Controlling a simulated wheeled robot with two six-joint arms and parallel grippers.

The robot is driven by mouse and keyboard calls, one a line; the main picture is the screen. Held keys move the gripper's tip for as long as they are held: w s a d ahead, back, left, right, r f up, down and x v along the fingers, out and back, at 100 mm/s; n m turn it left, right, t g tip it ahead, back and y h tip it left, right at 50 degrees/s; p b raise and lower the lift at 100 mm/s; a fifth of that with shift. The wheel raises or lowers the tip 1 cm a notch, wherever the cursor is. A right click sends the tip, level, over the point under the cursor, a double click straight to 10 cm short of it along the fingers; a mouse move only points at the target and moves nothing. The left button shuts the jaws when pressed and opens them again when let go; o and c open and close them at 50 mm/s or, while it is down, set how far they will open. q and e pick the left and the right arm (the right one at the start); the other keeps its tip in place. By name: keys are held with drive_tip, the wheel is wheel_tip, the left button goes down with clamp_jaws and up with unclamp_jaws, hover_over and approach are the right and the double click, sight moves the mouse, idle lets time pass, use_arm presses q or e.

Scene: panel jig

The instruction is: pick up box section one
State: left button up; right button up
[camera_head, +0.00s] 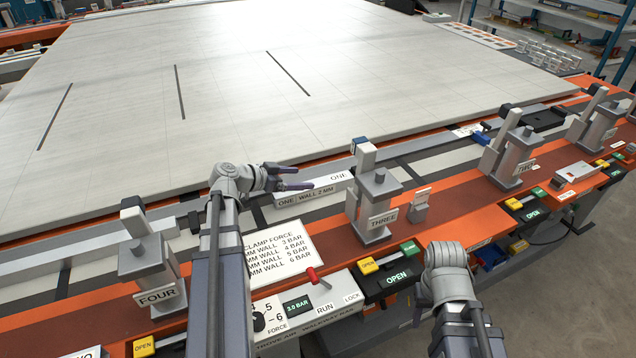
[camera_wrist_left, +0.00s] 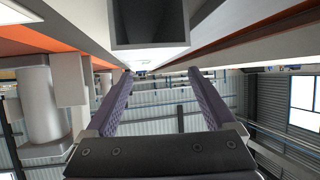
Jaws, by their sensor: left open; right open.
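Box section one (camera_head: 312,194) is a pale grey bar labelled ONE and WALL 2 MM. It lies along the orange jig between clamp four (camera_head: 152,262) and clamp three (camera_head: 375,205). My left gripper (camera_head: 292,178) is open at its left end, fingers pointing right. In the left wrist view a dark hollow bar end (camera_wrist_left: 150,22) sits above the open fingers (camera_wrist_left: 165,85), with nothing visible between them. Whether the fingers touch it, I cannot tell. My right gripper (camera_head: 445,258) is low at the jig's front edge, right of clamp three; its fingertips are hidden.
A control box (camera_head: 312,305) with a red lever and a clamp force sign (camera_head: 272,255) stand in front of the section. A large pale panel (camera_head: 190,90) lies behind it. Clamp two (camera_head: 513,155) stands further right.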

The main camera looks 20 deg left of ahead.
use_arm(q)
drive_tip(key=x, duration=0.1)
drive_tip(key=b+x, duration=0.1)
drive_tip(key=x, duration=0.2)
drive_tip(key=shift+w+r, duration=0.1)
drive_tip(key=shift+r, duration=0.2)
drive_tip(key=shift+w+d+b, duration=0.2)
drive_tip(key=shift+d+b, duration=0.15)
drive_tip(key=shift+d, duration=0.05)
